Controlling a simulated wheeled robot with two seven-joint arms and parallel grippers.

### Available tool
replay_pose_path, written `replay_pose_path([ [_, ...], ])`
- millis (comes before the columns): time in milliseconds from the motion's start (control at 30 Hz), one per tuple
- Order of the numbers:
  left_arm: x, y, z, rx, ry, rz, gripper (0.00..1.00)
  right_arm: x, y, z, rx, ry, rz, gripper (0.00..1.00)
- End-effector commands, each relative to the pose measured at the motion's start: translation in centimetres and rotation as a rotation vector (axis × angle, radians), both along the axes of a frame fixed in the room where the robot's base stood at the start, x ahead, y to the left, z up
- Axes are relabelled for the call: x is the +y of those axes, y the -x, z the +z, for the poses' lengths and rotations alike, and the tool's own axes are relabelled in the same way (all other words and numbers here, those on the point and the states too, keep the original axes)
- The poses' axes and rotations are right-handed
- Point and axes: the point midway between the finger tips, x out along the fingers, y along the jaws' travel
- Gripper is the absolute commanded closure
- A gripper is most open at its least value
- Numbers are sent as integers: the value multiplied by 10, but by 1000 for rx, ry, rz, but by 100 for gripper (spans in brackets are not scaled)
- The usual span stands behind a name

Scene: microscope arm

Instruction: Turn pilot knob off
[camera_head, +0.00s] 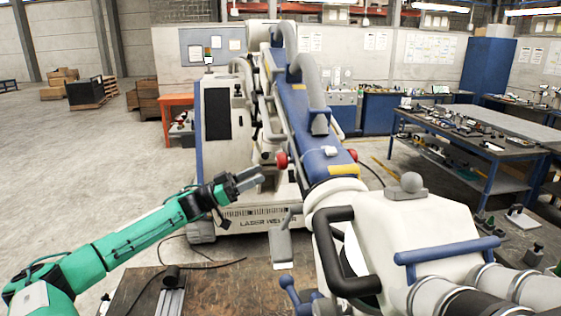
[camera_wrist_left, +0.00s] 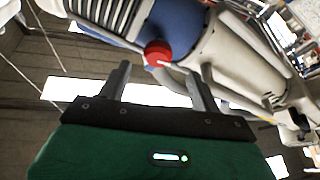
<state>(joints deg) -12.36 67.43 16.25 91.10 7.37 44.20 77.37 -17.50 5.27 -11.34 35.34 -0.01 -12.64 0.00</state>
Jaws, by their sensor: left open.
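The laser welder's blue arm (camera_head: 300,100) carries a red knob (camera_head: 282,160) on its left side and a second red knob (camera_head: 353,155) on its right side. No label shows which one is the pilot knob. My left gripper (camera_head: 250,179) is open and empty, just left of and a little below the left red knob. In the left wrist view a red knob (camera_wrist_left: 157,53) with a small white mark appears ahead, between and beyond the open fingers of my left gripper (camera_wrist_left: 165,68). The fingers look apart from it. My right gripper is not in view.
The white machine head (camera_head: 410,225) with a black handle (camera_head: 335,250) fills the lower right. The welder cabinet (camera_head: 218,110) stands behind my left gripper. A brown tabletop (camera_head: 220,290) is at the bottom. Open floor (camera_head: 80,170) lies to the left.

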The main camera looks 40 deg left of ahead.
Motion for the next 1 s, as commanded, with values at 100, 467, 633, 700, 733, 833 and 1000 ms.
replay_pose_path([
  [100,-6,-9,8,-3,1,1,35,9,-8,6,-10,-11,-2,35],
  [467,-24,-34,20,-2,2,0,35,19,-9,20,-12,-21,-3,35],
  [633,-33,-46,27,-2,1,0,35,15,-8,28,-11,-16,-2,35],
  [700,-36,-51,29,-2,2,1,35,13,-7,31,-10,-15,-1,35],
  [733,-38,-52,30,-1,3,1,35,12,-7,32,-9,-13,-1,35],
  [833,-41,-57,31,-1,1,1,35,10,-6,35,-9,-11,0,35],
  [1000,-45,-62,32,-1,1,0,35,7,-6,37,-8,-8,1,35],
])
